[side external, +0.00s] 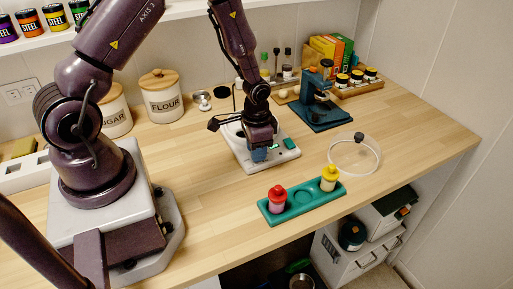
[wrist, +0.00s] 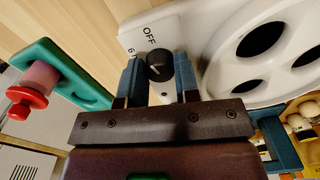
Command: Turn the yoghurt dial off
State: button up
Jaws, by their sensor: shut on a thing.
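The yoghurt maker (side external: 233,153) is a white appliance on the wooden counter. In the wrist view its round white top with dark jar holes (wrist: 222,80) shows at the right. Its black dial (wrist: 158,66) sits on a panel (wrist: 136,30) marked "OFF" and "6 h". A pale pointer mark shows on the dial, but its exact setting is hard to tell. My gripper (wrist: 158,78) has a blue finger on each side of the dial and is shut on it. In the side view my gripper (side external: 261,152) points down at the maker's front and hides the dial.
A teal tray (side external: 303,203) with a red-capped jar (side external: 277,199) and a yellow-capped jar (side external: 329,178) lies in front. A clear round lid (side external: 355,155) is to the right. A blue machine (side external: 318,98) and canisters (side external: 162,98) stand behind. The counter's right end is clear.

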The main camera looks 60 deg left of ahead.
jog(key=shift+m, duration=1.2)
jog(key=o, duration=0.9)
jog(key=shift+r, duration=0.1)
notch_tip(320, 180, up, 13)
jog(key=shift+f, duration=0.1)
